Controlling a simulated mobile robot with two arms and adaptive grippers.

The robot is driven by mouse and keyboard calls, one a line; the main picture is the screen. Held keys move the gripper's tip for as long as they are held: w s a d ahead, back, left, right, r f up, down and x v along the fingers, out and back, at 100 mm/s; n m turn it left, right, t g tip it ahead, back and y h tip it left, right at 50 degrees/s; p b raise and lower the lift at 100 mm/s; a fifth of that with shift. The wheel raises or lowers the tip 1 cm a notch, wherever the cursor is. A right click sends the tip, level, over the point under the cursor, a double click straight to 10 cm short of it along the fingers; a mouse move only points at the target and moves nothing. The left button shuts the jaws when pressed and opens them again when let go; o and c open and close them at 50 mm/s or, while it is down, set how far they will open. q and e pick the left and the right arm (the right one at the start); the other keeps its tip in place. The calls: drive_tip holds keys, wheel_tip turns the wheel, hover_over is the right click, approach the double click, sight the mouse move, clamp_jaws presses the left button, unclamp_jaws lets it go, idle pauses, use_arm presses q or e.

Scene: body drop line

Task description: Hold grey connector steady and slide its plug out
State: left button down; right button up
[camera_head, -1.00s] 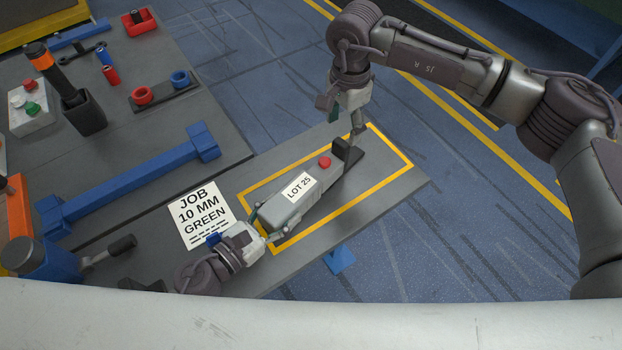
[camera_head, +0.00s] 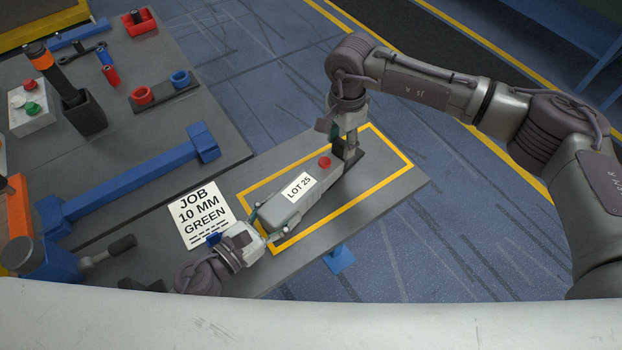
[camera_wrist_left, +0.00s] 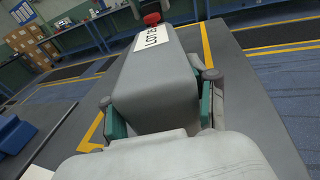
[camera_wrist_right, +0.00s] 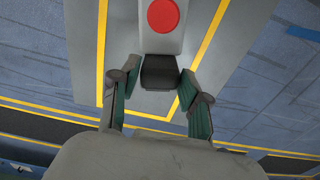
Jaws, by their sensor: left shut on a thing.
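The grey connector (camera_head: 283,207) lies on the bench inside a yellow outline, with a "LOT 25" label and a red button (camera_head: 324,162) on top. Its black plug (camera_wrist_right: 160,72) sticks out of the far end, against the body. My left gripper (camera_head: 258,229) is shut on the near end of the connector; the left wrist view shows its green pads on both sides of the grey body (camera_wrist_left: 155,80). My right gripper (camera_wrist_right: 157,80) is open, its fingers on either side of the plug with little clearance. In the head view, the right gripper (camera_head: 349,150) partly hides the plug.
A "JOB 10 MM GREEN" card (camera_head: 200,215) lies left of the connector. A blue bar fixture (camera_head: 130,182) and a black holder (camera_head: 86,114) stand farther left. The bench is clear to the right of the connector.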

use_arm(q)
drive_tip(key=shift+s+f, duration=0.15)
drive_tip(key=shift+f, duration=0.25)
use_arm(e)
clamp_jaws()
drive_tip(key=shift+w, duration=0.1)
drive_tip(key=shift+w+d, duration=0.15)
drive_tip(key=shift+d, duration=0.1)
drive_tip(key=shift+w+d, duration=0.55)
drive_tip(key=shift+w, duration=0.15)
drive_tip(key=shift+w+d, duration=0.55)
drive_tip(key=shift+w, duration=0.1)
drive_tip(key=shift+o, duration=1.3)
unclamp_jaws()
drive_tip(key=o, duration=0.3)
drive_tip(key=shift+o, duration=0.2)
drive_tip(key=shift+s, duration=0.1)
